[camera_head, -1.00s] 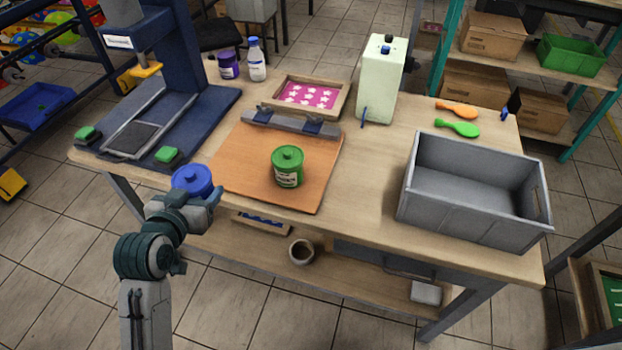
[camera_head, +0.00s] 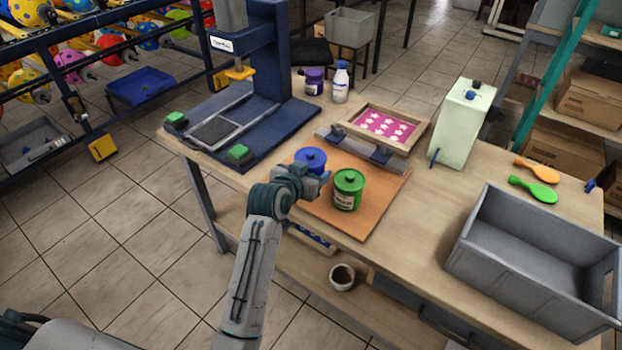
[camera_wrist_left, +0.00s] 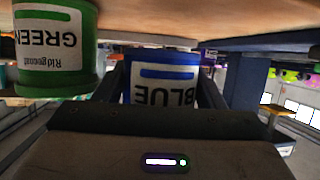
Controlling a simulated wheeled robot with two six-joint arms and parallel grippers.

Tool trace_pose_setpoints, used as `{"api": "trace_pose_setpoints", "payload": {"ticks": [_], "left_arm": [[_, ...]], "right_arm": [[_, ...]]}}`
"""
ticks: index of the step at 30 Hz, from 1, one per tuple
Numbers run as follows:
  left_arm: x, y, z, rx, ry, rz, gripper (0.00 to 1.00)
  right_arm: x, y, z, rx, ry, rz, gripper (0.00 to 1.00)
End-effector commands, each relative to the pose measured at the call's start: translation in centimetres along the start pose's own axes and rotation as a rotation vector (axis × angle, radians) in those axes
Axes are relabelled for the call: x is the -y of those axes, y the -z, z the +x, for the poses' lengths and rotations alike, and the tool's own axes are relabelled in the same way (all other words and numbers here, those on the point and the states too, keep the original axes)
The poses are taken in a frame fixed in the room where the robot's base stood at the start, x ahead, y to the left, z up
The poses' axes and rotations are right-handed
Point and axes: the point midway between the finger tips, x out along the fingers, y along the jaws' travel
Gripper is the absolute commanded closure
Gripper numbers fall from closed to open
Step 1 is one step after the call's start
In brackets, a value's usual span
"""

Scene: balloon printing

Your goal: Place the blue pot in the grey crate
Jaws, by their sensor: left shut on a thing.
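The blue pot (camera_head: 311,160) shows its lid at the left edge of the orange board, just left of and behind the green pot (camera_head: 348,190). My left gripper (camera_head: 318,182) is shut on it and hides its lower body. In the left wrist view the blue pot (camera_wrist_left: 162,78) sits between the fingers with its BLUE label upside down, and the green pot (camera_wrist_left: 55,50) is close beside it. I cannot tell how high the blue pot is above the board. The grey crate (camera_head: 478,268) stands at the table's right end and looks empty. My right gripper is out of view.
The orange board (camera_head: 375,205) lies under the green pot. A framed screen (camera_head: 388,126) and a pale green canister (camera_head: 460,120) stand behind. A blue press (camera_head: 270,90) stands left. Bare table (camera_head: 425,225) lies between board and crate.

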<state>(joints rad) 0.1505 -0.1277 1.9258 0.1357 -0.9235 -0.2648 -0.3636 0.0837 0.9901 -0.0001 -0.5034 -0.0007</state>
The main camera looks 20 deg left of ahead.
Motion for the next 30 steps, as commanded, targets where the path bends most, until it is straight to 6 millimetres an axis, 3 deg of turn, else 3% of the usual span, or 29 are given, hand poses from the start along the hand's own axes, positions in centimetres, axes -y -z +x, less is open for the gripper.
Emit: {"api": "trace_pose_setpoints", "payload": {"ticks": [10,22,23,24,26,30], "left_arm": [[0.0,-3.0,1.5,0.001,0.001,0.000,0.70],[0.0,-3.5,1.8,-0.001,0.001,0.000,0.70],[0.0,-3.5,1.7,0.000,0.001,0.000,0.31],[0.0,-3.5,1.7,0.000,0.000,0.000,0.23],[0.0,-3.5,1.7,0.000,0.000,0.000,0.15],[0.0,-3.5,1.7,0.000,0.000,0.000,0.15]], "right_arm": [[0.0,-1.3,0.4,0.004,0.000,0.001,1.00],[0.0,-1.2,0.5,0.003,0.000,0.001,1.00],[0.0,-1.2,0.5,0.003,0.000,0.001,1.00],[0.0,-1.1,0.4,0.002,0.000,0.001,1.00],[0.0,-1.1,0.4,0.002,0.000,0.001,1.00],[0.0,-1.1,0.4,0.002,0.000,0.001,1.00]]}}
